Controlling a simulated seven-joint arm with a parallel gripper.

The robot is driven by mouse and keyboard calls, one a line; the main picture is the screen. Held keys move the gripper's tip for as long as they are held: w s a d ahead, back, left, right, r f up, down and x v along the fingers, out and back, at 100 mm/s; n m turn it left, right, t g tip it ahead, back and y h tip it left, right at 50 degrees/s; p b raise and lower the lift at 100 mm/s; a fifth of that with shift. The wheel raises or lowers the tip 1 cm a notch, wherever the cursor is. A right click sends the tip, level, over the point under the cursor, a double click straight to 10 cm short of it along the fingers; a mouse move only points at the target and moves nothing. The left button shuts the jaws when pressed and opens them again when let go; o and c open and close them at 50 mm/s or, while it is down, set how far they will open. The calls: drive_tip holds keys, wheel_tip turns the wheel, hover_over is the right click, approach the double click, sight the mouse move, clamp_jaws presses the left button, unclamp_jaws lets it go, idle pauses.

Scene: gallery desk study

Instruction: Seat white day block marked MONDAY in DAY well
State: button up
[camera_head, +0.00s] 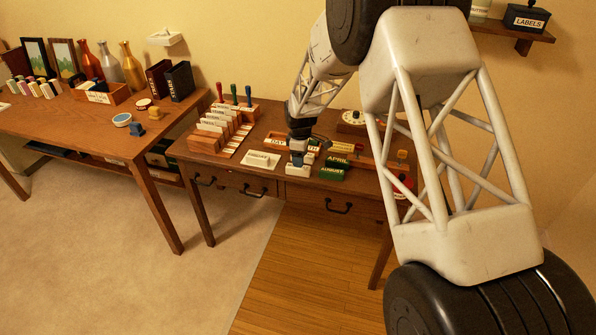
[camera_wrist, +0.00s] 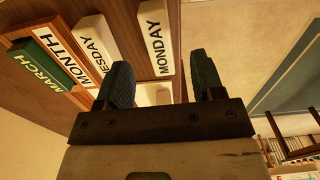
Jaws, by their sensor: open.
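The white block marked MONDAY (camera_wrist: 155,38) lies on the brown desk in the wrist view, just beyond my fingertips and in line with the gap between them. My gripper (camera_wrist: 160,80) is open, with nothing clearly held. A pale piece (camera_wrist: 156,94) shows between the fingers; I cannot tell what it is. In the head view my gripper (camera_head: 298,158) points down over the desk, above a white block (camera_head: 298,171) whose lettering is hidden. A wooden holder with a DAY label (camera_head: 277,141) stands behind my gripper, partly hidden by it; its well is not clear.
A white block ending in ESDAY (camera_wrist: 95,42) lies beside MONDAY. Beyond it are a MONTH label (camera_wrist: 58,52) and a green MARCH block (camera_wrist: 38,66). Green AUGUST (camera_head: 332,174) and APRIL blocks lie right of my gripper.

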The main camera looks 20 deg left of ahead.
sight(298, 170)
drive_tip(key=shift+w+f, duration=0.1)
drive_tip(key=shift+f, duration=2.45)
drive_tip(key=shift+c, duration=0.3)
drive_tip(key=c, duration=1)
